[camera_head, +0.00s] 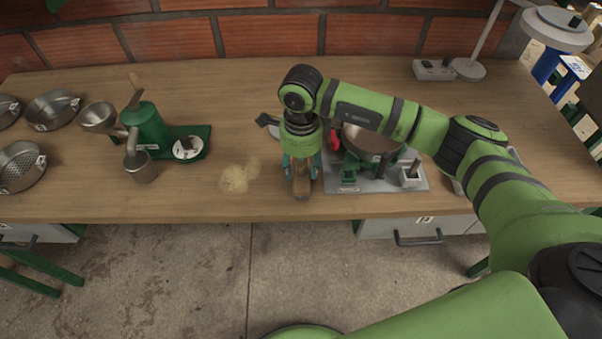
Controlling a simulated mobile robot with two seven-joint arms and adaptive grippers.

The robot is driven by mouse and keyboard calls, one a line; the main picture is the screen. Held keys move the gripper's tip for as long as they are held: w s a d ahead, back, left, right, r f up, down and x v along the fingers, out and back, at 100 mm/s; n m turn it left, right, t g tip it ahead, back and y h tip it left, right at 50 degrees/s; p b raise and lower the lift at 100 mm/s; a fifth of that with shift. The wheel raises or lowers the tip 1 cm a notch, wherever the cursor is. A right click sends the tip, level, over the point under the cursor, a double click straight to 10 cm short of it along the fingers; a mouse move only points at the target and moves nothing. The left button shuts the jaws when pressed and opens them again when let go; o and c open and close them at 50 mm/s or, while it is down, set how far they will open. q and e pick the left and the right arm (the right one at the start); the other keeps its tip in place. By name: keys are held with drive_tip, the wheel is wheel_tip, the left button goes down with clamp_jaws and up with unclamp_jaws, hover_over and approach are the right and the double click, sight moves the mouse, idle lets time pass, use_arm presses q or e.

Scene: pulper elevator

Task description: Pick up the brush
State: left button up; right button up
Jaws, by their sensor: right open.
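A small brown object, which looks like the brush (301,187), is near the front edge of the wooden table (230,90). My right gripper (301,170) points down directly over it, with one teal finger on each side. The fingers are apart, and I cannot tell whether they touch it. The gripper hides the upper part of the brush. My left gripper is not in view.
A grey-based device with a round pan (370,143) stands close to the right of my right gripper. A pale heap of grounds (234,179) lies to its left. A green hand mill (148,125) and metal sieves (52,108) stand farther left.

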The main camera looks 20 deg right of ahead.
sight(301, 164)
clamp_jaws()
drive_tip(key=shift+r+b, duration=0.3)
drive_tip(key=shift+r, duration=0.3)
wheel_tip(301, 164, up, 2)
drive_tip(key=shift+w+r+b, duration=0.1)
drive_tip(key=shift+r+b, duration=0.15)
drive_tip(key=shift+b, duration=0.3)
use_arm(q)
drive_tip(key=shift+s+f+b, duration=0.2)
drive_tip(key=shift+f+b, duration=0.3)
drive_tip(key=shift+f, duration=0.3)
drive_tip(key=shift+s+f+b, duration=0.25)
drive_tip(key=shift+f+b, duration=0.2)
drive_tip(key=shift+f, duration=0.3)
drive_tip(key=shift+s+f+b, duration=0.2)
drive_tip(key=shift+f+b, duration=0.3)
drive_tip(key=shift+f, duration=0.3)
use_arm(e)
drive_tip(key=s+d+r, duration=0.7)
drive_tip(key=d, duration=0.2)
drive_tip(key=shift+s+r, duration=0.2)
drive_tip(key=shift+s, duration=0.05)
